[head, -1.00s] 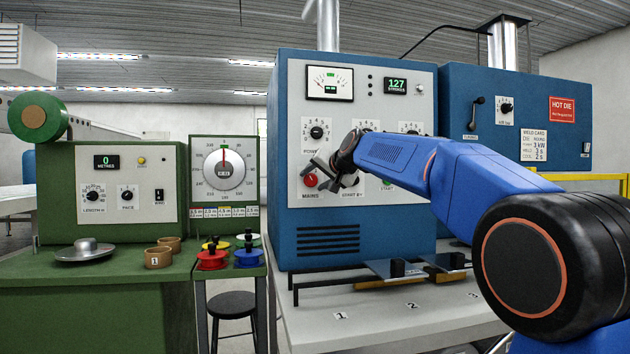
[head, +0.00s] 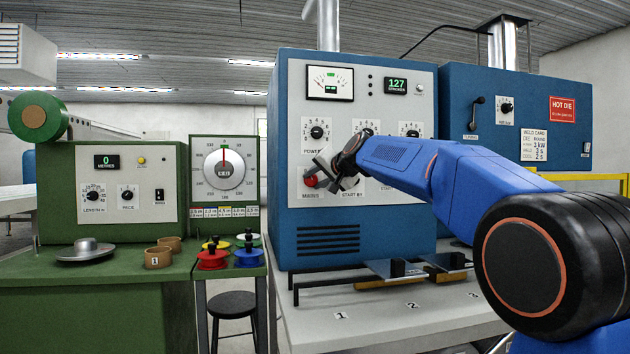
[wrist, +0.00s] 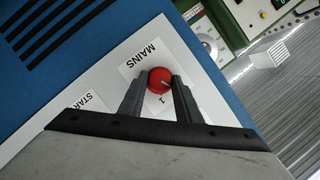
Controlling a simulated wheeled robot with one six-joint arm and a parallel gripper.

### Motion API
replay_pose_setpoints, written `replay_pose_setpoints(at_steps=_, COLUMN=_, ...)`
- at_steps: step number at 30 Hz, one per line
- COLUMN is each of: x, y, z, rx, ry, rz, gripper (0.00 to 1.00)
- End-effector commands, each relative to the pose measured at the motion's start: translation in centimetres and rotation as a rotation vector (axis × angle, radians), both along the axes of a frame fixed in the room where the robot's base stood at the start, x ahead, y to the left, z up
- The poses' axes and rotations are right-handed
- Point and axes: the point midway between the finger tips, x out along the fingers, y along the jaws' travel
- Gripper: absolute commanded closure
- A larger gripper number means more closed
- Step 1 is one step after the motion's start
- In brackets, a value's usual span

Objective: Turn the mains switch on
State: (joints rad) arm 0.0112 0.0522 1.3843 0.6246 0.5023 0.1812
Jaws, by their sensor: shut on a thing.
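The mains switch (head: 310,181) is a round red knob on a white plate marked MAINS, low on the left of the blue welder's front panel. My gripper (head: 326,176) reaches in from the right at the knob. In the wrist view my gripper (wrist: 158,86) has one finger on each side of the knob, shut on it. Part of the knob's rim is hidden by the fingers.
The START BY plate (head: 350,190) is just right of the knob, partly behind my gripper. Above are the POWER dial (head: 317,132) and other dials. Below, the white table (head: 375,330) carries rails and dark plates. A green machine (head: 110,190) stands left.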

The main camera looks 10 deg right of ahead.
Motion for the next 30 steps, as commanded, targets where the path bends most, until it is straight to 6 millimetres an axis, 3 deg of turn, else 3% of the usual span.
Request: replay_pose_setpoints(at_steps=30, x=0.02, y=-0.33, z=-0.85, rx=0.833, ry=0.002, rz=-0.002, gripper=0.92)
